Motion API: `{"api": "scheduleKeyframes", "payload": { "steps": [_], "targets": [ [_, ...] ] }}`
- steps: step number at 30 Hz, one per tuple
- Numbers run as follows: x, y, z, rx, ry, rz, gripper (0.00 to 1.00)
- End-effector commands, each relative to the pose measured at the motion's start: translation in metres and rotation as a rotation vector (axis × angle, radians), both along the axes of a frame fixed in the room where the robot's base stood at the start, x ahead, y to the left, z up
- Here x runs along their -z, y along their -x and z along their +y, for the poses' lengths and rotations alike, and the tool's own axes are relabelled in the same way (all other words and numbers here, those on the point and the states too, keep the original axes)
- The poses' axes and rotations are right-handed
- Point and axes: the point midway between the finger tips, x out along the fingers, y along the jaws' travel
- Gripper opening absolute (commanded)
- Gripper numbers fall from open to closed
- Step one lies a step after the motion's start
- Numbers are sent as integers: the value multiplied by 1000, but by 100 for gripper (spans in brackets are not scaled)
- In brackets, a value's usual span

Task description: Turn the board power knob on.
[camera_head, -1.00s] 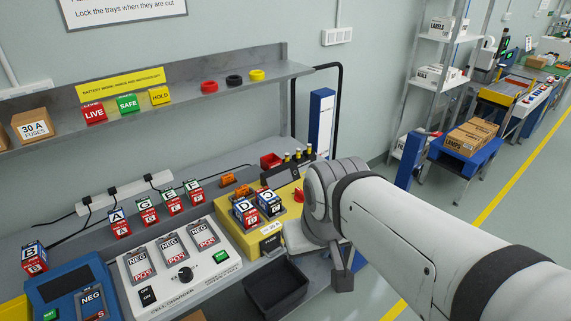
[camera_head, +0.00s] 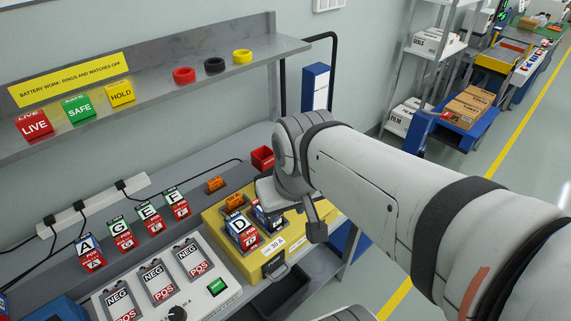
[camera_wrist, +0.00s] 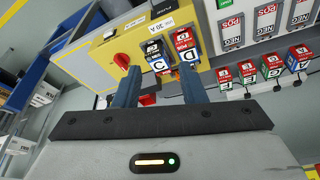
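The yellow board (camera_head: 228,262) stands on the bench with two labelled batteries in it, D (camera_head: 241,232) and C (camera_wrist: 155,58). In the head view my arm and wrist hide the knob. My gripper (camera_wrist: 160,75) is open, its two blue-grey fingers apart with nothing held between them. It hangs above the board, with battery C showing beyond the gap.
A white cell charger (camera_head: 205,295) stands left of the board. A black tray (camera_head: 287,295) sits in front. Several batteries line the back, near a red bin (camera_head: 263,158). The wall shelf (camera_head: 150,105) overhangs the bench.

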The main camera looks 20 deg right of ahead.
Motion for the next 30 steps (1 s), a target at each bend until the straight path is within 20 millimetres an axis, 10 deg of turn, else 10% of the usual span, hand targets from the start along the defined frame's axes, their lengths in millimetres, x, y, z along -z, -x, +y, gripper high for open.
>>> {"api": "scheduleKeyframes", "payload": {
  "steps": [8, 21, 30],
  "targets": [
    [19, -45, -13, -64, 32, 69, 37],
    [120, -176, -108, -281, 58, 260, 37],
    [157, -200, -137, -341, 49, 300, 37]
  ]
}}
